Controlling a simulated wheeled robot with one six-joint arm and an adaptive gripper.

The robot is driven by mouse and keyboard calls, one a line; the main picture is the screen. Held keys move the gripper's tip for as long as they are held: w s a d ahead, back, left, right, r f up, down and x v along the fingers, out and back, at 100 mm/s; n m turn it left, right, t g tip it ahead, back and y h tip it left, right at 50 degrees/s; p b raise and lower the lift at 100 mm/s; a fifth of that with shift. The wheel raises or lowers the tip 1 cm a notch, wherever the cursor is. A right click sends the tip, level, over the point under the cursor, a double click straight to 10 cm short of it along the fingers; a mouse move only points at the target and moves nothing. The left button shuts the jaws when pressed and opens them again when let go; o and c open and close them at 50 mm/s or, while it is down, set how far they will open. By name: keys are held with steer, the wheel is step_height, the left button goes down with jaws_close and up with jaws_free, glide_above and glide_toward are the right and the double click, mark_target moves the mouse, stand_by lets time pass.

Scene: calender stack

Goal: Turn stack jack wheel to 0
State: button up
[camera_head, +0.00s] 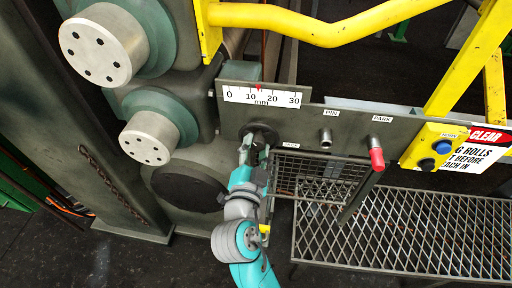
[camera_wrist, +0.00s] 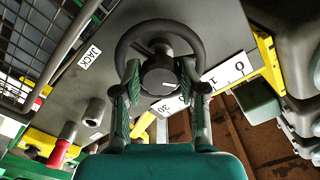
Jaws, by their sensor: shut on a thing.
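The stack jack wheel (camera_head: 262,128) is a small black handwheel on the grey panel, below the white mm scale (camera_head: 262,97). The scale runs from 0 to 30, and its red pointer (camera_head: 258,87) stands between 10 and 20, nearer 10. In the wrist view the black wheel rim (camera_wrist: 124,48) surrounds a dark hub (camera_wrist: 160,76) with a white mark. My gripper (camera_head: 254,147) is at the wheel, shut on it. In the wrist view its two fingers (camera_wrist: 160,84) lie on either side of the hub. Part of the wheel is hidden behind my gripper in the head view.
A JACK label (camera_wrist: 90,57) is beside the wheel. To the right are a PIN stub (camera_head: 326,138) and a red-handled PARK lever (camera_head: 376,158). A yellow rail (camera_head: 330,28) runs above. Large rollers (camera_head: 150,138) stand left, and a mesh platform (camera_head: 410,230) lies lower right.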

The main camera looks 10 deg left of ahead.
steer(key=m, duration=0.4)
steer(key=shift+m, duration=0.3)
steer(key=m, duration=0.4)
steer(key=shift+a+m, duration=0.1)
steer(key=shift+m, duration=0.2)
steer(key=m, duration=0.5)
steer(key=shift+r, duration=0.1)
steer(key=shift+r+m, duration=0.1)
steer(key=shift+m, duration=2)
steer(key=shift+r, duration=0.1)
steer(key=o, duration=1.1)
steer(key=shift+o, duration=0.2)
